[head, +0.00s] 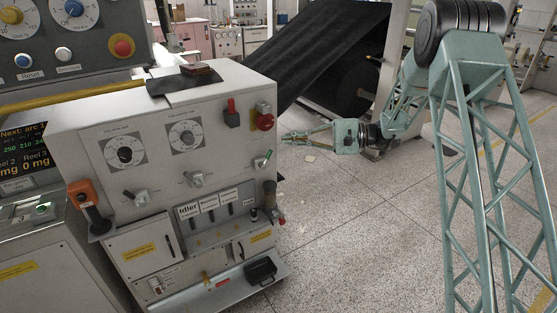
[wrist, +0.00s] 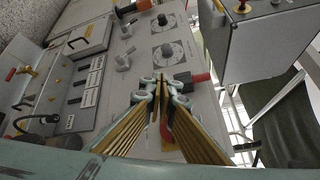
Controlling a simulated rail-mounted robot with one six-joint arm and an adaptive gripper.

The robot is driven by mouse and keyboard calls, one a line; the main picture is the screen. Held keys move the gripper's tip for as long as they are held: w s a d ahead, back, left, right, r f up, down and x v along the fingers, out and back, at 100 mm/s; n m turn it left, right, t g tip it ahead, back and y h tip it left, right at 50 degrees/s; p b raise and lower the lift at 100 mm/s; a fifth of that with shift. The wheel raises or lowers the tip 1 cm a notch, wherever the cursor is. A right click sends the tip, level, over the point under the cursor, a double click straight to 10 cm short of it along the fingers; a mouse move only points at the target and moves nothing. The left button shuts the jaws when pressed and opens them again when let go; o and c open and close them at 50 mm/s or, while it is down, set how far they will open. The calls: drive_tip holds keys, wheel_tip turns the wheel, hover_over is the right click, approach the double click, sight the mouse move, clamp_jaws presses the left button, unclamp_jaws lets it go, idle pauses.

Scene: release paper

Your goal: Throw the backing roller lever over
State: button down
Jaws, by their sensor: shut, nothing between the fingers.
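A grey machine cabinet (head: 185,150) carries a recessed row of small dark levers (head: 212,215) under white label plates. One plate reads "Idler" (head: 189,211); the others are too small to read, so I cannot tell which lever is the backing roller one. In the wrist view the plates (wrist: 87,98) and their levers are at the left. My gripper (head: 284,136) is shut and empty, just right of the cabinet's upper right edge and apart from the lever row.
Two dials (head: 124,151), grey rotary knobs (head: 195,180) and a red mushroom button (head: 265,122) stand out from the panel. An orange handle (head: 88,203) is at the left corner. A black web roll (head: 350,85) is behind.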

drive_tip(key=w+d+f+m+t+y, duration=0.1)
drive_tip(key=w+f, duration=0.3)
drive_tip(key=f, duration=0.4)
drive_tip(key=w+d+f+m+t+y, duration=0.1)
drive_tip(key=w+d+f+m+t, duration=0.1)
drive_tip(key=f, duration=0.6)
drive_tip(key=w+d+f+m+t, duration=0.2)
drive_tip(key=w+d+f+t, duration=0.2)
drive_tip(key=w+f, duration=0.4)
drive_tip(key=shift+t+y, duration=0.4)
drive_tip(key=shift+t, duration=0.3)
drive_tip(key=shift+w+a, duration=0.15)
drive_tip(key=shift+a, duration=0.05)
drive_tip(key=b, duration=0.2)
approach(266, 159)
drive_tip(key=w+a+r, duration=0.3)
drive_tip(key=w, duration=0.1)
drive_tip(key=shift+w, duration=0.3)
drive_tip(key=shift+a, duration=0.15)
